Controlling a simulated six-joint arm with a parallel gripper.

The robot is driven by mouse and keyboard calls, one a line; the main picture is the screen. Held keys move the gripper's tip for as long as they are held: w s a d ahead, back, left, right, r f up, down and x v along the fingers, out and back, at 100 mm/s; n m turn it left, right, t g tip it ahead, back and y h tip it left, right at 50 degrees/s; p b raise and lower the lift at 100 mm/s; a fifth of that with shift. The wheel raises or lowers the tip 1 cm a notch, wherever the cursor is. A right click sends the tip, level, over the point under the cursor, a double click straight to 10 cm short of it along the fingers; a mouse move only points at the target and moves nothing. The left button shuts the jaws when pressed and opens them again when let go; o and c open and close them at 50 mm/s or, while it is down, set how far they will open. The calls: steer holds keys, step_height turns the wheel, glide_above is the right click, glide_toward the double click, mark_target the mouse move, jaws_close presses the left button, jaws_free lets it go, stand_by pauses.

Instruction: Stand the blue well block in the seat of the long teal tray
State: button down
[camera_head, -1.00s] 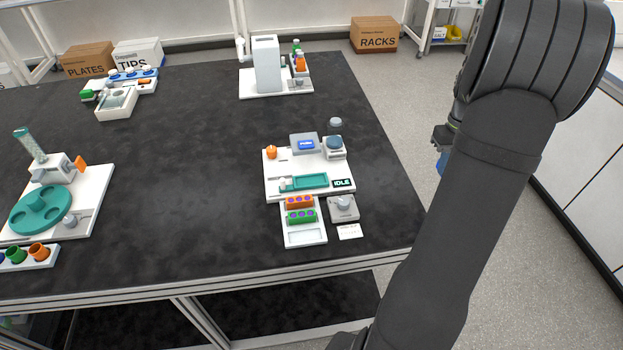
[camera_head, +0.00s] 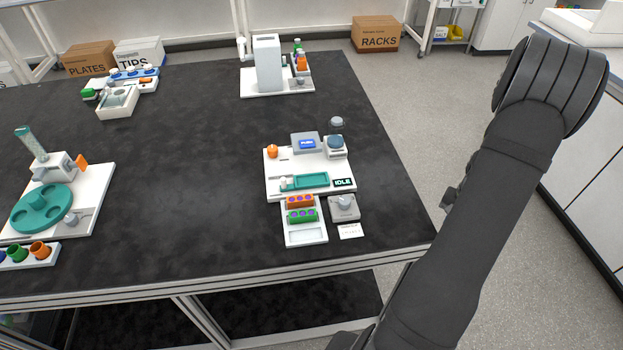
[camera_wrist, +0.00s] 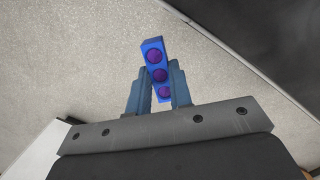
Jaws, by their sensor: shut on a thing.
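The blue well block (camera_wrist: 155,57) with purple wells shows in the wrist view, held between the two fingers of my gripper (camera_wrist: 158,90). My gripper is shut on it, and grey floor shows behind it. In the head view my arm hides the block and the fingers. The long teal tray (camera_head: 312,181) lies on a white base plate (camera_head: 277,185) near the right side of the dark table. The tray looks empty from here. My arm is to the right of the table, apart from the tray.
A white rack (camera_head: 305,236) with an orange block (camera_head: 300,201) and a green block (camera_head: 302,216) stands in front of the base plate. A grey device (camera_head: 344,208) sits beside it. A grey-blue device (camera_head: 305,143) and a domed jar (camera_head: 336,125) stand behind the tray.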

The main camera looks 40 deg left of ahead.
stand_by(0.4)
steer(key=w+a+r+m, duration=0.1)
steer(key=w+r+m, duration=0.35)
steer(key=r, duration=0.75)
steer(key=r+m+y, duration=0.1)
steer(key=r+m, duration=0.1)
steer(key=m, duration=0.2)
glide_above(310, 181)
steer(key=w, duration=0.1)
steer(key=shift+d+t, duration=0.3)
steer(key=shift+d, duration=0.05)
steer(key=shift+s+a+f+m, duration=0.15)
steer(key=shift+s+a+m, duration=0.05)
steer(key=shift+s+m, duration=0.1)
steer(key=shift+f, duration=1.75)
steer(key=shift+f, duration=0.55)
